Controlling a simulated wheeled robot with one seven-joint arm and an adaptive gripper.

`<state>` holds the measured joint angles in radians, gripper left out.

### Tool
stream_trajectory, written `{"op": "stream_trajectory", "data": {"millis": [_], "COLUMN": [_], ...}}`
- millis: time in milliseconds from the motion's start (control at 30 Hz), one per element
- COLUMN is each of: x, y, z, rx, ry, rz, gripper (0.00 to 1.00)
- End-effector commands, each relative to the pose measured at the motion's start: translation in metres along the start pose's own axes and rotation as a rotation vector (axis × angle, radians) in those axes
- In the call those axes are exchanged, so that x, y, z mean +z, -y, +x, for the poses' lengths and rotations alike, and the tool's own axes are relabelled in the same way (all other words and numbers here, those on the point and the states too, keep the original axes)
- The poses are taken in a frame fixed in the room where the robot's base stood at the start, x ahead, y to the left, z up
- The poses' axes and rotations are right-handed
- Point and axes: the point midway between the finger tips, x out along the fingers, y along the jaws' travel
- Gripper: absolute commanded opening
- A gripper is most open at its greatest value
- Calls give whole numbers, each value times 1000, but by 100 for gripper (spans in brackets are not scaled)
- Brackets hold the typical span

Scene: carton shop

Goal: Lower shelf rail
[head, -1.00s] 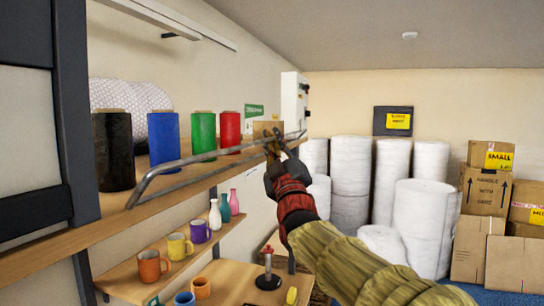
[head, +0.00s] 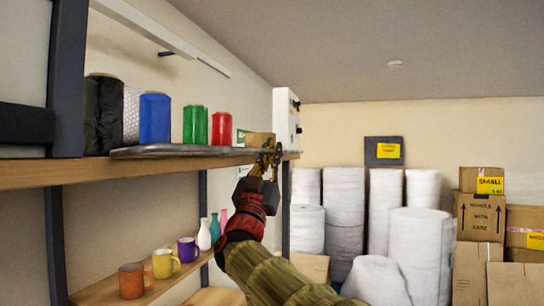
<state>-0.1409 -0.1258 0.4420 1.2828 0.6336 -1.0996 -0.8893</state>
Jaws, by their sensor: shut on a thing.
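The shelf rail (head: 185,151) is a grey metal bar along the front edge of the upper wooden shelf (head: 110,170). It now lies low, about level with the shelf board, in front of the rolls. My gripper (head: 266,160) is shut on the rail near its right end, beside a small brown carton (head: 258,139). The fingers partly hide that end of the rail.
On the upper shelf stand black (head: 104,112), blue (head: 155,118), green (head: 195,124) and red (head: 222,128) rolls. Mugs (head: 163,263) and vases stand on a lower shelf. White rolls (head: 412,245) and cartons (head: 482,215) fill the far right.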

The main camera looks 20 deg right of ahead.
Motion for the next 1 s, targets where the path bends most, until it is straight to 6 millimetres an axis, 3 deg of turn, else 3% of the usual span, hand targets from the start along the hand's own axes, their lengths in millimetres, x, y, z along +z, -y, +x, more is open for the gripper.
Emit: {"op": "stream_trajectory", "data": {"millis": [333,867,900,1000], "x": [6,6,6,6], "y": [0,-1,-1,-1], "z": [-6,-6,-6,-6], "rx": [98,117,117,116], "ry": [0,-1,-1,-1], "rz": [99,117,116,116], "gripper": [0,0,7,13]}}
